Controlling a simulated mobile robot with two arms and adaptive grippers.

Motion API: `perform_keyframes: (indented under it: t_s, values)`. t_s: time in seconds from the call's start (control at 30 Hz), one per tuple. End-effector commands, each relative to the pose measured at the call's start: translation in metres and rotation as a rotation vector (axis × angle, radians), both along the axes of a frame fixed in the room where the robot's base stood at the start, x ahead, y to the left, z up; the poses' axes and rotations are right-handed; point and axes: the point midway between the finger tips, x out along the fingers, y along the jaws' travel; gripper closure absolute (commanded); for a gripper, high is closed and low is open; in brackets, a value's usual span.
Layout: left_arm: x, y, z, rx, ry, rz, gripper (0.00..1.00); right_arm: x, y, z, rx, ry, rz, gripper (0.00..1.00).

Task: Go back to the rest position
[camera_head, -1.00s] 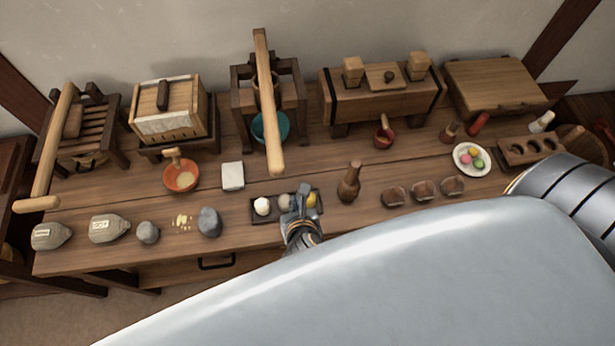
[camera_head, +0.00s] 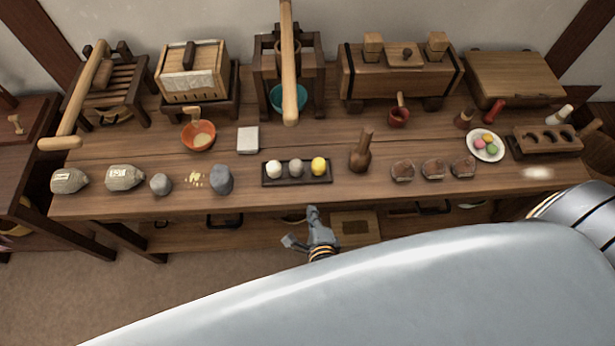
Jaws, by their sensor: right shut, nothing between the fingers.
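My right gripper (camera_head: 302,227) is shut and empty. It sits in front of the long wooden table (camera_head: 330,202), apart from it, below the front edge in the picture. My big pale arm covers the lower right of the view. My left gripper is not in view. A small dark tray (camera_head: 297,182) lies on the table beyond the right gripper. It bears a white ball (camera_head: 274,169), a grey ball (camera_head: 296,168) and a yellow ball (camera_head: 319,166).
Sacks (camera_head: 125,177) and stones (camera_head: 221,179) lie at the table's left front. A brown wooden pestle-like tool (camera_head: 361,152) and several brown lumps (camera_head: 433,169) stand right of the tray. Wooden presses and boxes (camera_head: 400,75) line the back. The floor (camera_head: 160,290) at lower left is clear.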

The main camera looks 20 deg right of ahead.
Motion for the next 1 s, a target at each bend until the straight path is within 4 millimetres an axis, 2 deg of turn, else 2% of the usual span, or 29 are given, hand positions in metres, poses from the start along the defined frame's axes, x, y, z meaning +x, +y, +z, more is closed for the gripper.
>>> perform_keyframes:
  t_s: [0.33,0.47,0.53,0.67,0.7,0.77,0.8,0.9,1.0]
  values:
    - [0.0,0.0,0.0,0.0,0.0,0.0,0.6,-0.002,0.002,-0.009,-0.053,0.013,0.053,1.0]
    - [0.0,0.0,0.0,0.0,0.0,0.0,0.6,-0.013,0.007,-0.039,-0.226,0.062,0.232,1.0]
    - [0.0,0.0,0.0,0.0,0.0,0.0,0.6,-0.028,0.01,-0.068,-0.373,0.114,0.397,1.0]
    - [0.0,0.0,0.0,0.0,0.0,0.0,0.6,-0.076,0.009,-0.137,-0.663,0.252,0.779,1.0]
    - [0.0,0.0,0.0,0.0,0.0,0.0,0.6,-0.096,0.004,-0.158,-0.745,0.299,0.902,1.0]
    - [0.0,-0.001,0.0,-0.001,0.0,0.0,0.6,-0.128,-0.006,-0.188,-0.855,0.375,1.089,1.0]
    - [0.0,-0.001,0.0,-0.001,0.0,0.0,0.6,-0.151,-0.015,-0.206,-0.92,0.426,1.211,1.0]
    - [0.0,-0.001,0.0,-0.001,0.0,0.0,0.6,-0.205,-0.042,-0.24,-1.041,0.539,1.483,1.0]
    - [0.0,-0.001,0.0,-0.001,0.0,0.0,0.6,-0.248,-0.069,-0.259,-1.116,0.628,1.7,1.0]
